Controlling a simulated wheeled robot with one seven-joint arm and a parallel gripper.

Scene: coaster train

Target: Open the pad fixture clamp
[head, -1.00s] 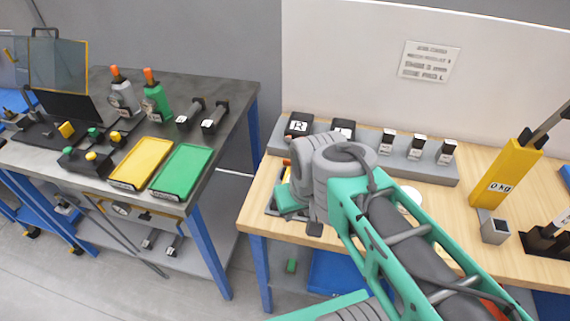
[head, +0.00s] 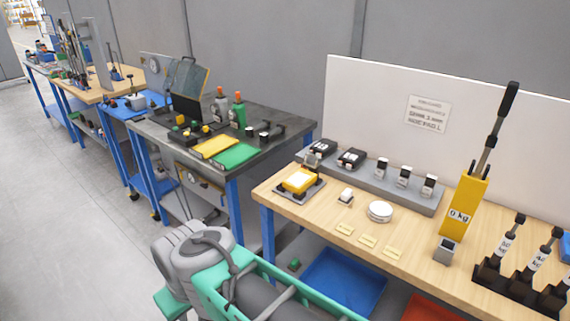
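A fixture with a yellow block and a pale top (head: 299,180) sits on a dark base plate at the near left corner of the wooden table. I take it for the pad fixture. A small grey and dark upright part (head: 311,160) stands just behind it and may be its clamp. At this size I cannot tell whether the clamp is open or shut. My arm's grey and teal links fill the bottom of the head view, in front of and below the table. My gripper's fingers do not show. The arm is apart from the fixture in the picture.
On the wooden table (head: 400,257) are a white disc (head: 380,211), a small white-topped piece (head: 346,196), yellow cards, a grey rail (head: 392,191) and a yellow 0 kg stand (head: 463,208). A dark bench (head: 275,169) with yellow and green trays stands left, beyond a gap.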

